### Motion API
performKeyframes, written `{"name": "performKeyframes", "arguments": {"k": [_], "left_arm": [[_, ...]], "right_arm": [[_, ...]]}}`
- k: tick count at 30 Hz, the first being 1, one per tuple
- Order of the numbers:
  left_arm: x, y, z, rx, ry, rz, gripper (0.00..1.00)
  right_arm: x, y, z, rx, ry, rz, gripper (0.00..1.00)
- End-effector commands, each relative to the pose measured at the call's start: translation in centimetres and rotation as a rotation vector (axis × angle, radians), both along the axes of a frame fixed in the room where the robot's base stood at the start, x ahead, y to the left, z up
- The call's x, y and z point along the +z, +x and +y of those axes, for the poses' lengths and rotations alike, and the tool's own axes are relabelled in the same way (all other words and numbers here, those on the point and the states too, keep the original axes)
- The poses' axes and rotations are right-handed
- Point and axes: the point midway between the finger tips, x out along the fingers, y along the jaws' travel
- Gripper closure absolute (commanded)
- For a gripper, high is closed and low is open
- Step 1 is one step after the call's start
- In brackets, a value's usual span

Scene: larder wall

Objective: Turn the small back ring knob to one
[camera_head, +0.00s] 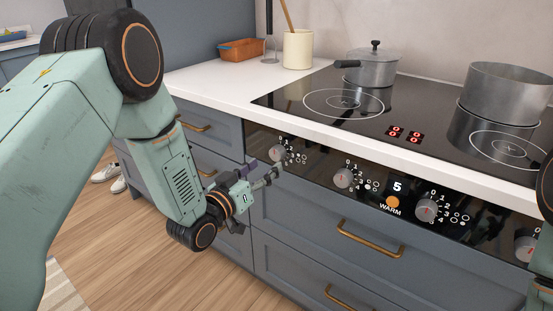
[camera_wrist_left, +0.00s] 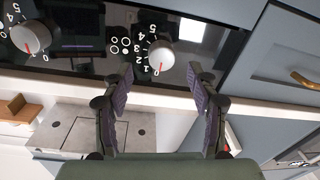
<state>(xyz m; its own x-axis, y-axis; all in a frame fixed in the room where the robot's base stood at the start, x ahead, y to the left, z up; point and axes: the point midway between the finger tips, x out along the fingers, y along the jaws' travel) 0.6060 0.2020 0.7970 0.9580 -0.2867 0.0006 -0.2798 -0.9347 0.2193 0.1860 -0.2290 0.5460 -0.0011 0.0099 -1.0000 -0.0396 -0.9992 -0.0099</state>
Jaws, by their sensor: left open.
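A row of round silver knobs with red marks runs along the black front panel of the cooker. The leftmost knob (camera_head: 278,153) has numbers and ring symbols beside it. In the left wrist view a knob (camera_wrist_left: 160,60) lies just beyond and between my fingertips, its red mark close to the 0. My left gripper (camera_head: 263,172) is open and empty in front of the leftmost knob; it also shows in the left wrist view (camera_wrist_left: 160,84). Which ring each symbol marks is too small to tell. My right gripper is not in view.
A lidded saucepan (camera_head: 372,70) and a larger pot (camera_head: 507,92) stand on the black hob (camera_head: 320,122), with red zeros lit. A display reads 5 above an orange WARM light (camera_head: 392,201). Drawers with brass handles (camera_head: 370,240) lie below the panel.

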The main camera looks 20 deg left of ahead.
Motion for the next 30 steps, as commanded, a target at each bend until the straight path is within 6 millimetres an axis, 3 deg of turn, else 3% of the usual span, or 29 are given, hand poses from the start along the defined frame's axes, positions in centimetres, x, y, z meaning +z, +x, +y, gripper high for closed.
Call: {"name": "performKeyframes", "arguments": {"k": [9,21,30], "left_arm": [[-0.2,4.4,-1.3,-0.003,0.001,0.0,0.41],[-0.1,5.7,-1.6,-0.004,0.0,0.002,0.41],[-0.1,5.6,-1.6,-0.004,0.0,0.002,0.66]], "right_arm": [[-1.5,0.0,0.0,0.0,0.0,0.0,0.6],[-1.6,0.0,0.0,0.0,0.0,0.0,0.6],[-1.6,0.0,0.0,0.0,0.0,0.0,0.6]]}}
